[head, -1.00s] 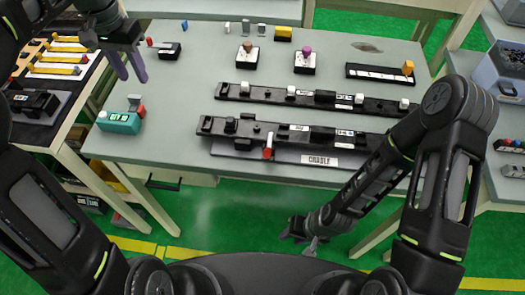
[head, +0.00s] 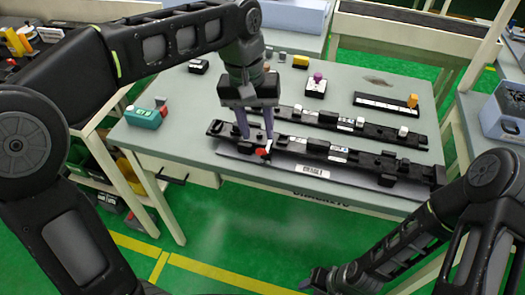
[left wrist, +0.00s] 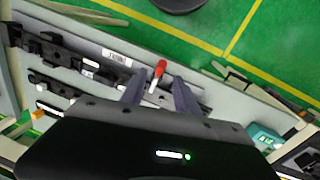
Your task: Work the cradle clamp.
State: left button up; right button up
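The cradle (head: 385,178) is a long black fixture on the table, with a white label plate in front. Its clamp lever has a red handle (head: 262,152), near the fixture's left part. In the left wrist view the red handle (left wrist: 160,68) stands between the two finger tips. My left gripper (head: 255,132) is open, pointing down just above and behind the lever. Whether a finger touches it I cannot tell. My right gripper (head: 322,279) is low in front of the table, and its fingers are too dark to read.
A second black rail (head: 375,127) lies behind the cradle. A teal box (head: 144,117) with a red button sits at the table's left. A purple-knobbed block (head: 316,86) and a black strip with a yellow peg (head: 390,106) stand farther back. The table's front left is clear.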

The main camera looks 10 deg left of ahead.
aim_at(261, 151)
pick_arm(q)
jog(key=shift+w+d+f+p, duration=0.1)
jog(key=shift+d+f+p, duration=0.1)
jog(key=shift+f, duration=1.8)
jog(key=shift+d+f+p, duration=0.1)
jog(key=shift+d+f, duration=0.1)
jog(key=shift+f, duration=1.75)
jog(key=shift+c, duration=0.3)
grip_shut()
